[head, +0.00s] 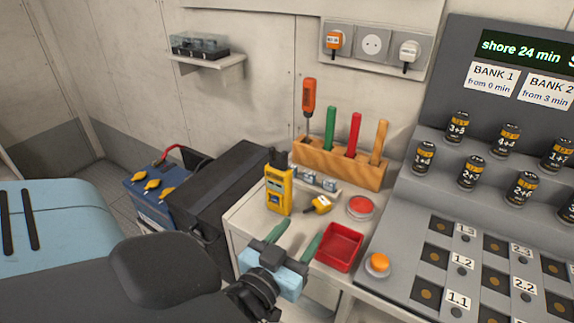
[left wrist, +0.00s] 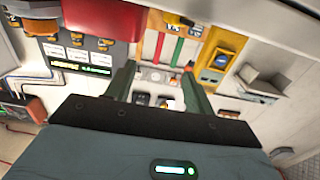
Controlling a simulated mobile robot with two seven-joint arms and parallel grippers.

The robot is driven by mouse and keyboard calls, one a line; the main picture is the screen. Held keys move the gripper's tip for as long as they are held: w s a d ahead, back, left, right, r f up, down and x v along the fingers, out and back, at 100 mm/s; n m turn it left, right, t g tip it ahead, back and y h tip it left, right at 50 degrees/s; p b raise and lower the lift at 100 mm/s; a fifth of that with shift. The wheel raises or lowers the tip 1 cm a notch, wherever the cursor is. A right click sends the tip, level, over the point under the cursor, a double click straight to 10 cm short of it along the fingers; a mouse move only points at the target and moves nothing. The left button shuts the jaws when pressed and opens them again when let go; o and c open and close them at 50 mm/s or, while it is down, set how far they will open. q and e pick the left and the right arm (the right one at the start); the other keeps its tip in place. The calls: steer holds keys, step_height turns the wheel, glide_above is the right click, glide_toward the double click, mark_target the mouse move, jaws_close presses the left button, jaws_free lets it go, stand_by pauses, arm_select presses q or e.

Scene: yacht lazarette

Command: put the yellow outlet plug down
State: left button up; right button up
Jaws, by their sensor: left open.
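The yellow outlet plug (head: 318,205) lies on the light bench top in the head view, between a yellow meter (head: 279,190) and a round red button. My left gripper (head: 302,230) has green fingers and is open, with nothing seen between them. Its fingertips are on the near side of the plug and apart from it in the picture. In the left wrist view the two fingers (left wrist: 156,70) stand well apart; I cannot make out the plug surely there. My right gripper is not in view.
A red tray (head: 340,246) sits just right of my left gripper. A wooden rack (head: 340,166) with several handled tools stands behind the plug. A wall outlet strip (head: 374,46) holds an orange plug and a white one. A grey battery console (head: 470,210) bounds the right side.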

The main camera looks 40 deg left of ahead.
arm_select(q)
steer(key=v, duration=0.4)
steer(key=shift+s+r, duration=0.1)
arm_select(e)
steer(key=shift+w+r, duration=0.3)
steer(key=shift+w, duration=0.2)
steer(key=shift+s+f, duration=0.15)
arm_select(q)
steer(key=s+d+f+m+g+h, duration=0.2)
steer(key=s+f+g, duration=0.15)
steer(key=f, duration=0.55)
steer(key=s+d+f+m+g+h, duration=0.15)
steer(key=s+f, duration=0.25)
steer(key=f, duration=0.6)
steer(key=s+d+f+g+h, duration=0.2)
steer(key=s+f+g, duration=0.4)
steer(key=s+f, duration=0.7)
steer(key=s+d, duration=0.1)
steer(key=s, duration=0.2)
steer(key=shift+s+d+m, duration=0.25)
steer(key=shift+s+m, duration=0.05)
steer(key=shift+m, duration=0.05)
steer(key=shift+r+h+p, duration=0.1)
steer(key=shift+h+p, duration=0.15)
steer(key=shift+p, duration=0.05)
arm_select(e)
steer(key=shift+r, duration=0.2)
